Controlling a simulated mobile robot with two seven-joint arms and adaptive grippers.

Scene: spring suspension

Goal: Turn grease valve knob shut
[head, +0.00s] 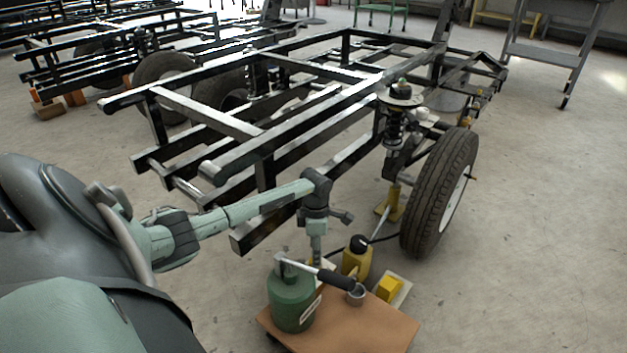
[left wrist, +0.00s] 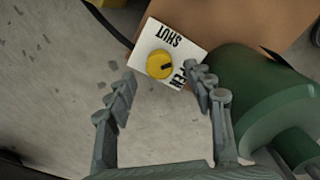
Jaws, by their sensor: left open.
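The grease valve is a white plate (left wrist: 185,50) with a round yellow knob (left wrist: 159,64) in the left wrist view. A dark mark on the knob points right. Upside-down black lettering that looks like SHUT is at the plate's top; a second word is partly hidden by a finger. My left gripper (left wrist: 165,77) is open and empty, its fingertips either side of the knob in the picture; I cannot tell if they touch it. In the head view my left gripper (head: 316,253) points down behind the green grease pump and mostly hides the valve. My right gripper is not in view.
The green pump (head: 291,303), with a black-gripped lever (head: 335,280), and a grey cup (head: 356,295) stand on a brown board (head: 385,333). A yellow bottle (head: 357,260) and yellow block (head: 388,289) are nearby. The black frame (head: 225,120) and wheel (head: 437,195) lie beyond.

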